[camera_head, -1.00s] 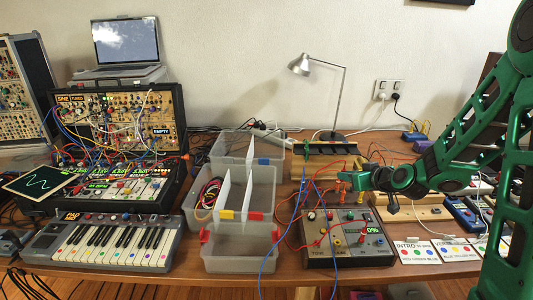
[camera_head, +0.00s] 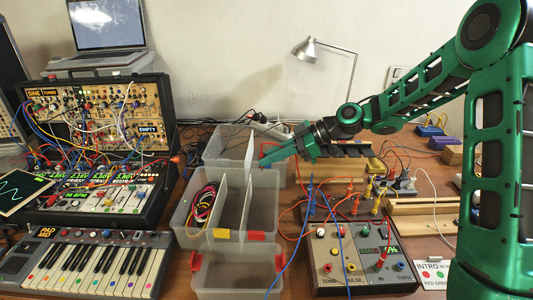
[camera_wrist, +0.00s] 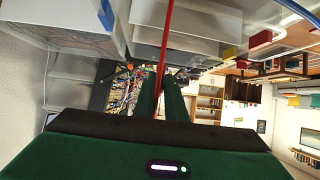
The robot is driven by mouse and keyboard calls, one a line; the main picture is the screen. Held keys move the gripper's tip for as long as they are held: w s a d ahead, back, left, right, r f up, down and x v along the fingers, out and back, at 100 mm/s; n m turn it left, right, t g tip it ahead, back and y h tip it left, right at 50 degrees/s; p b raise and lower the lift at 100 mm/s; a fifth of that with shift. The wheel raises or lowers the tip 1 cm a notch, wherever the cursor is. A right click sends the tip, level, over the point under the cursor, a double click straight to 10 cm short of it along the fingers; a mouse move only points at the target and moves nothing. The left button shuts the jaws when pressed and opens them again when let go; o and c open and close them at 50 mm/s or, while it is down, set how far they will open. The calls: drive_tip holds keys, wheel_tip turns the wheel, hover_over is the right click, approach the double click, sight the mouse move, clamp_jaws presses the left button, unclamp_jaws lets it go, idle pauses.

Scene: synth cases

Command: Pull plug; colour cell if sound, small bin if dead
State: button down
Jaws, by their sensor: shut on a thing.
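My gripper (camera_head: 264,163) is shut on a red lead (camera_wrist: 168,35), which runs between the dark fingers in the wrist view; its plug is not clear. In the head view the fingertips are over the clear divided bin (camera_head: 240,237), near a white divider (camera_head: 248,165). The bin has a yellow and a red tab in front. Coloured leads (camera_head: 203,203) lie coiled in its left cell. The small clear bin (camera_head: 235,280) with a red tab stands in front of it. The grey tester box (camera_head: 350,270) has several plugs in it and a green percent display.
A synth rack (camera_head: 95,140) and a keyboard (camera_head: 85,265) stand at the left. A lamp (camera_head: 303,48) is at the back. Wooden rails (camera_head: 420,210) and cards (camera_head: 432,273) lie at the right.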

drive_tip(key=shift+a+f, duration=0.15)
drive_tip(key=shift+f, duration=2.3)
drive_tip(key=c, duration=1.7)
unclamp_jaws()
drive_tip(key=v, duration=1.1)
drive_tip(key=shift+w+f, duration=0.1)
